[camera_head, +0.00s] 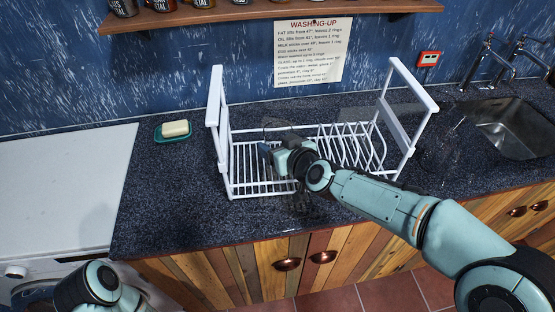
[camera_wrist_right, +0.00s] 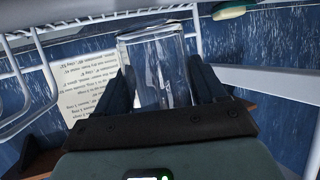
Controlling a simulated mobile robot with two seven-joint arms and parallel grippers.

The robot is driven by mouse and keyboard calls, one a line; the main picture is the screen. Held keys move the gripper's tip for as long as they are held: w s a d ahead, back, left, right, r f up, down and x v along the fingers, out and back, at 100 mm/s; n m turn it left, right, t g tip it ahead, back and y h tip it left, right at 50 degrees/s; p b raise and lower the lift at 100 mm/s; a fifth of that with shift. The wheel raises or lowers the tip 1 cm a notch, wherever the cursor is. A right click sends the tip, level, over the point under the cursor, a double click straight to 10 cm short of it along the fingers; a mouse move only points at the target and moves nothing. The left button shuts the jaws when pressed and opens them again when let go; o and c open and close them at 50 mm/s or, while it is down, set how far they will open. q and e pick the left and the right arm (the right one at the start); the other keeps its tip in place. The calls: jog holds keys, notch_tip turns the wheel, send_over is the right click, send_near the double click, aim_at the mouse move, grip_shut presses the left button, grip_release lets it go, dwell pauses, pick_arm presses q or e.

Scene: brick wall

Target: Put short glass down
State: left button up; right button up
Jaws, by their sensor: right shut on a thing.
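The short glass (camera_wrist_right: 160,72) is clear and stands between the two dark fingers of my right gripper (camera_wrist_right: 170,85) in the right wrist view. The gripper is shut on it. In the head view my right gripper (camera_head: 268,152) is over the left part of the white dish rack (camera_head: 232,190), and the glass is too faint there to make out clearly. I cannot tell whether the glass touches the rack. The rack also shows at the top of the right wrist view (camera_wrist_right: 95,20). My left gripper is out of view; only part of my left arm shows at the lower left.
The rack has tall white side handles (camera_head: 215,100) and plate slots on its right. A soap dish (camera_head: 172,131) with soap is to its left. A sink (camera_head: 515,128) is at the right. Dark counter (camera_head: 165,205) is clear at front left. A shelf hangs above.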

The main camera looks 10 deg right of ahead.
notch_tip(320, 180, down, 4)
jog(key=b, duration=0.3)
jog(key=shift+f, duration=0.1)
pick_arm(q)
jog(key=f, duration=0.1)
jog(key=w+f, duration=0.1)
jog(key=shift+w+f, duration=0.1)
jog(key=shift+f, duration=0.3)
pick_arm(e)
jog(key=shift+r, duration=0.2)
jog(key=shift+f, duration=0.2)
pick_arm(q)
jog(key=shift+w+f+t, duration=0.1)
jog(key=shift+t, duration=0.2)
pick_arm(e)
jog(key=o, duration=1.2)
jog(key=shift+o, duration=0.2)
